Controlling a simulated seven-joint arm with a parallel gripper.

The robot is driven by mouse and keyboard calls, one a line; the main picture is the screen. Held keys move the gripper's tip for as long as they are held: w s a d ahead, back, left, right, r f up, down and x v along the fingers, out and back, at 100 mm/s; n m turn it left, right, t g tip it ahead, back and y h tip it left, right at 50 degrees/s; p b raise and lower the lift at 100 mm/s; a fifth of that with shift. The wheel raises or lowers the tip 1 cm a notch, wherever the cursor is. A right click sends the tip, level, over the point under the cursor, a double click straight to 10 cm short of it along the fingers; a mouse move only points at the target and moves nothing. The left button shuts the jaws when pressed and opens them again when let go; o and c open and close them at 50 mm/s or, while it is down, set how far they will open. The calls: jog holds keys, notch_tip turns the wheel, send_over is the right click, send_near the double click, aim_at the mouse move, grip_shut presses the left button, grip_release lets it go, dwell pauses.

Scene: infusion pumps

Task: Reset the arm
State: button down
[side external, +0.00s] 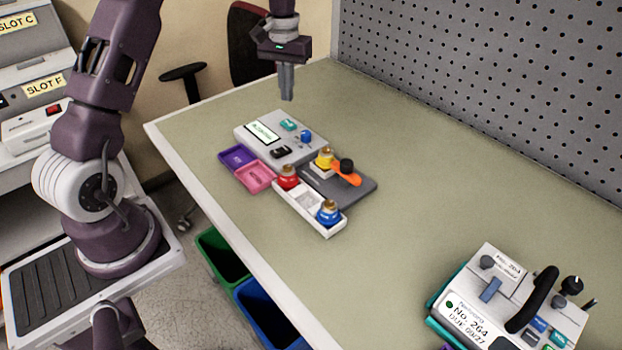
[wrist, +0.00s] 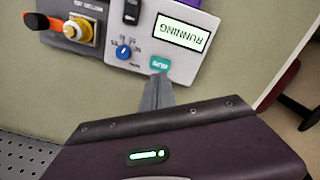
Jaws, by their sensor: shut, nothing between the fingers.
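My gripper (side external: 287,97) is shut and empty, pointing down above the table behind the grey pump panel (side external: 258,152). In the wrist view my gripper (wrist: 159,76) shows its closed fingertips in front of the teal button (wrist: 160,63); I cannot tell from that view how far apart they are. The panel's screen (wrist: 181,33) reads "RUNNING". A blue knob (wrist: 123,52) and a black switch (wrist: 131,11) are also on the panel. A yellow fitting with an orange-handled valve (side external: 347,173) sits on the dark base beside it.
A white tray (side external: 331,228) holds red and blue capped pieces. Purple (side external: 237,157) and pink (side external: 256,177) trays sit left of it. A labelled device with a black handle (side external: 533,300) stands at front right. A pegboard (side external: 480,80) bounds the back. The table's right middle is clear.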

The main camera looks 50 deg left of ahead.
jog(key=shift+r, duration=0.55)
jog(key=shift+r, duration=0.1)
jog(key=s+d+r+m+t, duration=0.3)
jog(key=s+d+r, duration=0.85)
jog(key=r, duration=0.25)
jog(key=s+d+m+t, duration=0.1)
jog(key=s+d, duration=0.3)
jog(key=s, duration=0.5)
jog(key=s+d+f+m+t, duration=0.1)
jog(key=s+d, duration=0.3)
jog(key=s, duration=0.5)
jog(key=shift+s+d+f+m+t, duration=0.25)
jog(key=shift+d+f+m+t, duration=0.1)
jog(key=shift+m, duration=0.15)
